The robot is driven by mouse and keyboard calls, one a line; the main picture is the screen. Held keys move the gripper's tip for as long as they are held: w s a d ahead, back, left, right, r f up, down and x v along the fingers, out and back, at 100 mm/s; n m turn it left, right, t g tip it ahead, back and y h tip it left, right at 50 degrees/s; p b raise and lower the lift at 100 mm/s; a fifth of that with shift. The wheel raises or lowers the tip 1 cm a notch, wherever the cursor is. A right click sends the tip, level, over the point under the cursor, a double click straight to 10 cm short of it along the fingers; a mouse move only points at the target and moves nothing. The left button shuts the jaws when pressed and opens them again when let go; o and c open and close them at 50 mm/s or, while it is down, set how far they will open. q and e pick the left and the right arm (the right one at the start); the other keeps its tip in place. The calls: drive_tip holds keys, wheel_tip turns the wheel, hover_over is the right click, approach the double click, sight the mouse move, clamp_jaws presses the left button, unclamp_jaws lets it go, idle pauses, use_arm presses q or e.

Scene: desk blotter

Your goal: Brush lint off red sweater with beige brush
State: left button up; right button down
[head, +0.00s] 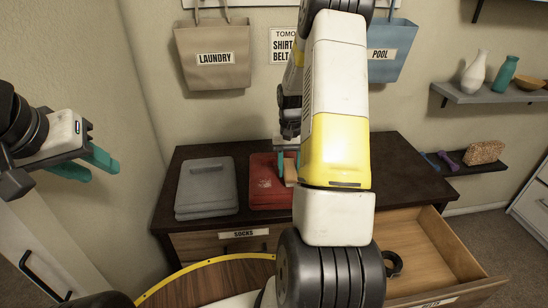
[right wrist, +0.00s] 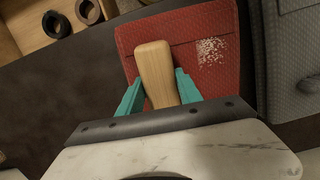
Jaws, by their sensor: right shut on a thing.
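The red sweater (head: 264,190) lies folded on the dark dresser top, with a patch of pale lint on it. It also shows in the right wrist view (right wrist: 196,75), with the lint patch (right wrist: 211,50) to the right of the brush. My right gripper (right wrist: 160,88) is shut on the beige brush (right wrist: 154,60), over the sweater; whether the brush touches the cloth I cannot tell. In the head view, my right arm hides part of the brush (head: 290,170) and sweater. My left gripper (head: 98,166) is open and empty at the far left, away from the dresser.
A folded grey garment (head: 207,187) lies left of the sweater. The dresser (head: 400,170) has an open drawer (head: 428,250) at the right with dark rolls inside. Laundry (head: 213,60) and pool (head: 388,52) bags hang on the wall.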

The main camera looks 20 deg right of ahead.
drive_tip(key=shift+w+r, duration=0.15)
drive_tip(key=shift+w, duration=0.15)
drive_tip(key=r, duration=0.2)
drive_tip(key=shift+s+r, duration=0.2)
drive_tip(key=shift+r, duration=2.75)
